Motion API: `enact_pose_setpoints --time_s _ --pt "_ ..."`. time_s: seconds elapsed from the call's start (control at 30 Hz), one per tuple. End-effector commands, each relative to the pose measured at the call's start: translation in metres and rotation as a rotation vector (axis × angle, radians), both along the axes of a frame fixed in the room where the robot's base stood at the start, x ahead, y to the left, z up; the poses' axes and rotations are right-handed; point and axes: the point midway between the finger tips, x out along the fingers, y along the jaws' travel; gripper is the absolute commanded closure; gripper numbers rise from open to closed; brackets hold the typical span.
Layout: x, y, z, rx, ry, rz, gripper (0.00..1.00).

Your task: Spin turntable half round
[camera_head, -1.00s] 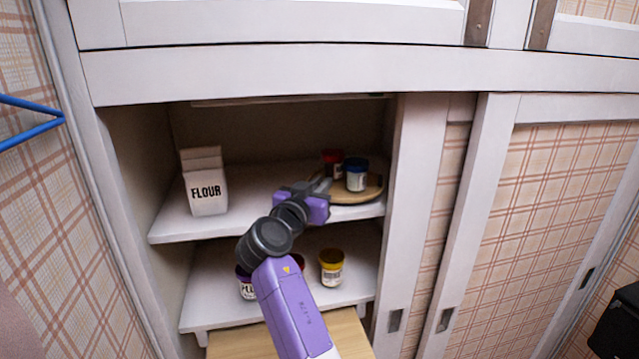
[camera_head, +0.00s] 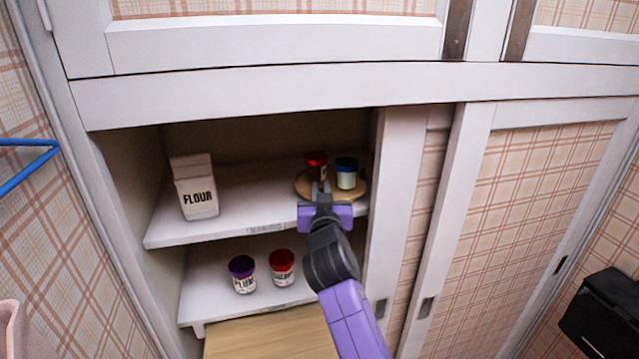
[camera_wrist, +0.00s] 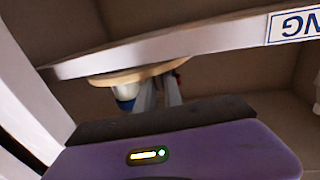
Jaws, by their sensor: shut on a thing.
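The round wooden turntable (camera_head: 357,190) sits at the right end of the upper cupboard shelf. A red-lidded jar (camera_head: 316,159) and a blue-lidded jar (camera_head: 347,175) stand on it, red at the left, blue at the right. My gripper (camera_head: 319,187) reaches in from the front, at the turntable's front-left part, just before the red jar. In the wrist view, which looks upside down, the turntable (camera_wrist: 105,80) and its blue-lidded jar (camera_wrist: 125,92) show beside my two fingers (camera_wrist: 159,92). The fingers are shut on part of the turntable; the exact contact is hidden.
A flour carton (camera_head: 197,190) stands at the left of the upper shelf (camera_head: 245,195), with bare shelf between. A purple-lidded jar (camera_head: 242,275) and another red-lidded jar (camera_head: 282,268) stand on the lower shelf. The cupboard's sliding-door frame (camera_head: 393,200) is close to the turntable's right.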

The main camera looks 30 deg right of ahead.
Motion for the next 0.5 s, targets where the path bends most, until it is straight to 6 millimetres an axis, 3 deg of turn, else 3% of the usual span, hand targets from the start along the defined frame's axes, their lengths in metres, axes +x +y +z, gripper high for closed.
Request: enact_pose_setpoints --time_s 0.5 --pt "-0.0001 -0.0002 0.0007 -0.001 -0.002 0.047 1.0"
